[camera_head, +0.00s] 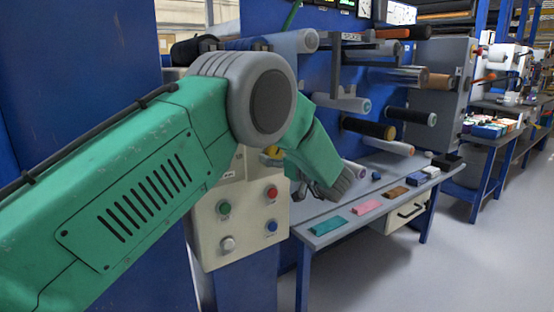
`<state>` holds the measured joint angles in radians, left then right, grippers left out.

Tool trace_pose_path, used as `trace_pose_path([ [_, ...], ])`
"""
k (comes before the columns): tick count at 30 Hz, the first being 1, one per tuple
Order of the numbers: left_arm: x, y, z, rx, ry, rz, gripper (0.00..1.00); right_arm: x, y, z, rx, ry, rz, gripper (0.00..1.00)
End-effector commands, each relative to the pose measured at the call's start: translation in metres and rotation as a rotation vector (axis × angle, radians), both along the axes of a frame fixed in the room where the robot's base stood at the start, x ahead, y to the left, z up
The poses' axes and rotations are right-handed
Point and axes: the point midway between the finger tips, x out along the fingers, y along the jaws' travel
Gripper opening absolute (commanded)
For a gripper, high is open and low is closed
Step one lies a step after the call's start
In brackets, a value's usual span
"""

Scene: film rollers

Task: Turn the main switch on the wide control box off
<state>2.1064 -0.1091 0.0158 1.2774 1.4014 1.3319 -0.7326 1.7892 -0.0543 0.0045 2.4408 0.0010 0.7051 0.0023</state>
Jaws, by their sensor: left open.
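The cream control box (240,215) stands left of centre on a blue post. Its front carries a green button (224,208), a red button (272,192), a white button (228,243) and a blue button (271,226). A yellow part (272,152), perhaps the main switch, shows at the box's upper right, mostly hidden behind my green left arm; its setting cannot be told. My left gripper (300,190) shows only in small part, dark, beside the box's right edge and below the forearm. It is open, with no held thing visible. My right gripper is out of view.
A blue rack with several film rollers (368,128) stands to the right. Below it, a grey table (340,233) bears coloured samples and has a drawer (408,213). A large blue panel (90,70) is at left. The floor at lower right is clear.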

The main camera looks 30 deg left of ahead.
Motion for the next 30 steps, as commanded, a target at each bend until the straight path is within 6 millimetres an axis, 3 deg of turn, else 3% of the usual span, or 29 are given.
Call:
trace_pose_path([
  [11,0.0034,0.0052,0.0014,0.002,-0.001,-0.002,0.65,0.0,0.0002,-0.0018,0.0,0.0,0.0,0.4],
  [12,0.0034,0.0052,0.0014,0.002,-0.001,-0.002,0.61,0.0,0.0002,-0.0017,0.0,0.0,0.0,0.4],
  [16,0.0034,0.0058,0.0009,0.001,0.0,-0.002,0.15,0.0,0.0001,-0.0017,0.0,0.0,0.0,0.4],
  [30,0.0043,0.0063,0.0011,-0.027,-0.068,-0.003,0.15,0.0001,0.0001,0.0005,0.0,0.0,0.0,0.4],
])
